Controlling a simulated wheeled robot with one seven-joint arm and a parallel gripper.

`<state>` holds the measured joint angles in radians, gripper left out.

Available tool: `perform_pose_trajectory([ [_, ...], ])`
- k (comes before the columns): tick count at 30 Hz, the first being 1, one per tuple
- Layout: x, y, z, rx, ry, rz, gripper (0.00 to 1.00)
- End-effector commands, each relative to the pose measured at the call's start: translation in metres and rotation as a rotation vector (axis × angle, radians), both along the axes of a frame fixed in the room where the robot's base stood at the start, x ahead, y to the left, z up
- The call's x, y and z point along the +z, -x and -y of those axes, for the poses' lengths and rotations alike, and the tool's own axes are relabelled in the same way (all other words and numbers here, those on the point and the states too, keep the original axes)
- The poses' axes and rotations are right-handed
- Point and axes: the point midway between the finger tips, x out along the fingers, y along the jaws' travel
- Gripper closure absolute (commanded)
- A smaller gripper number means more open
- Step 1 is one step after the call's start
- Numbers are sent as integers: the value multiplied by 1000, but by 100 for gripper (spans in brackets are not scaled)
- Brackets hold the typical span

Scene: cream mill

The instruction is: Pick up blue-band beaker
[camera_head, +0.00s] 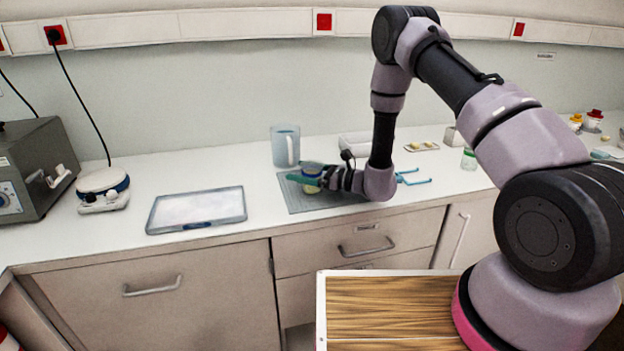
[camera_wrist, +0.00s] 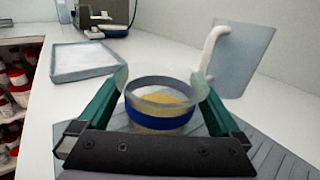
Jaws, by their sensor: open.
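The blue-band beaker (camera_wrist: 160,112) is a clear glass vessel with a blue band and yellowish contents. It stands upright on the grey mat (camera_wrist: 272,155). In the head view the beaker (camera_head: 311,175) is partly covered by my gripper. My gripper (camera_wrist: 160,88) is open, with one green finger on each side of the beaker. In the head view my gripper (camera_head: 305,176) reaches in low from the right. I cannot tell whether the fingers touch the glass.
A grey jug (camera_head: 286,147) with a white handle stands just behind the beaker. A shallow tray (camera_head: 196,209) lies to the left, with a white-topped device (camera_head: 103,187) and a grey machine (camera_head: 38,165) beyond. A teal rack (camera_head: 413,177) is to the right. Bare counter separates mat and tray.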

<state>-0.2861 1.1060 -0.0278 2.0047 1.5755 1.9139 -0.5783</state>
Motion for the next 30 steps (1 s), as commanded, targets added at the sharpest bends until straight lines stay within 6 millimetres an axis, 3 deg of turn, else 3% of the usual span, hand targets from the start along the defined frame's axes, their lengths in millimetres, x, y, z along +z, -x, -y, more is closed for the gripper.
perform_pose_trajectory([
  [4,0,0,0,0,0,0,0],
  [9,0,0,1,0,0,0,65],
  [11,0,0,1,0,0,0,88],
  [12,0,0,0,-1,-1,0,92],
  [22,7,-1,1,-1,-2,2,92],
  [30,53,0,1,-1,-3,4,92],
])
